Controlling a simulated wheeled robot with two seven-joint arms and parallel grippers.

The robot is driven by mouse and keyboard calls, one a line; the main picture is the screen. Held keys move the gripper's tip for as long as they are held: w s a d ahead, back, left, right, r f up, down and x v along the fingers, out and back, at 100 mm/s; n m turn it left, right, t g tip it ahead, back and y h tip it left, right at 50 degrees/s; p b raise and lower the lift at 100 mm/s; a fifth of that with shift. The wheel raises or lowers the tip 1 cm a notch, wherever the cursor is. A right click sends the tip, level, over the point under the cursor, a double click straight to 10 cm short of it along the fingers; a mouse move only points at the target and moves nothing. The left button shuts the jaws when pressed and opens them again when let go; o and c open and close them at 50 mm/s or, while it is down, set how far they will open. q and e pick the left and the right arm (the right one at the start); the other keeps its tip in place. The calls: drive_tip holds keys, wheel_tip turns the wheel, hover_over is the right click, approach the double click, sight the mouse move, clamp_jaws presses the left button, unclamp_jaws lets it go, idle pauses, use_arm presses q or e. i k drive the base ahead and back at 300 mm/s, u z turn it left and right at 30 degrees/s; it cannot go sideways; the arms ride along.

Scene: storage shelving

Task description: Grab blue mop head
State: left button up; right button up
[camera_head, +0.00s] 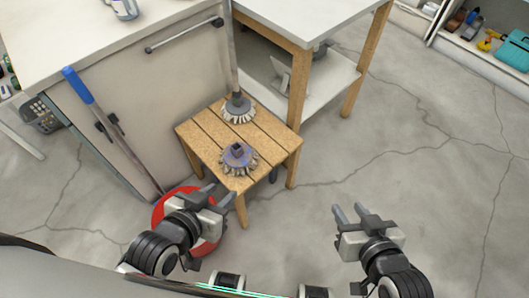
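The blue mop head (238,157) is a round, blue-grey piece with a ring of pale bristles. It lies on the near part of a small slatted wooden stool (196,131). My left gripper (211,190) is below and left of it in the picture, apart from it; its fingers appear spread with nothing between them. My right gripper (348,210) is to the right over the floor, fingers apart and empty.
A second, grey mop head (238,108) with an upright pole (233,50) stands on the stool's far part. A blue-handled pole (92,105) leans at the left cabinet (150,90). A red bucket (160,212) is partly behind my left gripper. Floor at right is clear.

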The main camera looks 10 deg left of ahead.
sight(237, 155)
drive_tip(key=z, duration=1)
drive_tip(key=i, duration=1.15)
drive_tip(key=u, duration=3.25)
